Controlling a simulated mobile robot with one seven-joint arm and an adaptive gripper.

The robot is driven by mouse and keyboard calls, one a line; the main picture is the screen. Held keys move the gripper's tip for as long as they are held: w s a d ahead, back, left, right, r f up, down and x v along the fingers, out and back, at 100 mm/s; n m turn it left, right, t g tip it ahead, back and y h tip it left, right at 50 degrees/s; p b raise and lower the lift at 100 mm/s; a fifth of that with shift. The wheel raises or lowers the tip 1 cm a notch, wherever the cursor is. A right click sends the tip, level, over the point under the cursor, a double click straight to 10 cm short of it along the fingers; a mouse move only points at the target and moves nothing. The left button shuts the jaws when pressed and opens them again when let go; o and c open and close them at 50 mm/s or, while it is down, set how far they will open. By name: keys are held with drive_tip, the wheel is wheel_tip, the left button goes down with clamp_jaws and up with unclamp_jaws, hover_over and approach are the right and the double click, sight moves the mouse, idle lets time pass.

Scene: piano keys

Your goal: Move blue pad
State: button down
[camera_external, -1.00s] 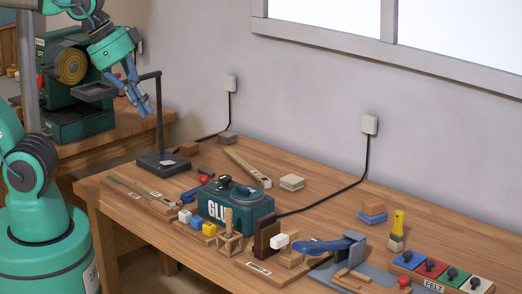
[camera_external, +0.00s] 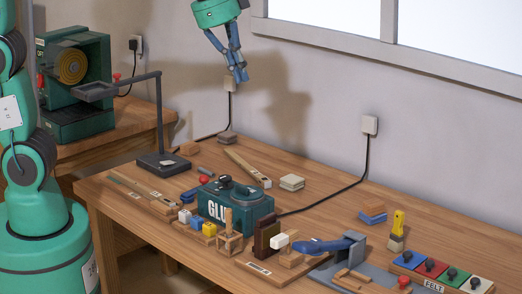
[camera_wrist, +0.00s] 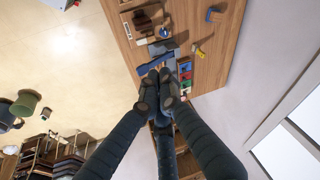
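A blue pad (camera_external: 409,259) with a black knob sits at the left end of the FELT tray (camera_external: 434,286), beside red, green and white pads. The tray's colored pads also show small in the wrist view (camera_wrist: 186,75); I cannot clearly tell the blue one there. My gripper (camera_external: 240,78) is high above the back of the bench, near the wall, well up and left of the tray. Its fingers converge at the tips, which look shut with nothing held. In the wrist view, the gripper (camera_wrist: 159,88) covers part of the bench.
A green glue box (camera_external: 235,203) stands mid-bench. A blue-and-wood block stack (camera_external: 372,214) lies behind. A dark lamp-like stand (camera_external: 160,120) rises at the left.

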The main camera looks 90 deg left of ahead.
drive_tip(key=w+a+f+m+g+p, duration=0.1)
drive_tip(key=w+a+f, duration=0.15)
drive_tip(key=w, duration=0.65)
drive_tip(key=w+a+f+m, duration=0.15)
drive_tip(key=w+f, duration=0.25)
drive_tip(key=w, duration=0.5)
drive_tip(key=w+a+f+m+g+p, duration=0.1)
drive_tip(key=w+a+f, duration=0.25)
drive_tip(key=w, duration=0.65)
drive_tip(key=w+a+f+m, duration=0.1)
drive_tip(key=w+a+f, duration=0.1)
drive_tip(key=w+f, duration=0.3)
drive_tip(key=w+a+f+g+p, duration=0.1)
drive_tip(key=w+f, duration=0.4)
drive_tip(key=f, duration=0.7)
drive_tip(key=w+a+f+m+p, duration=0.1)
drive_tip(key=w+a+f, duration=0.2)
drive_tip(key=w+f, duration=0.2)
wheel_tip(320, 180, down, 4)
drive_tip(key=shift+a+r+m+g, duration=0.2)
drive_tip(key=shift+a+m+g, duration=0.15)
drive_tip(key=shift+g, duration=0.05)
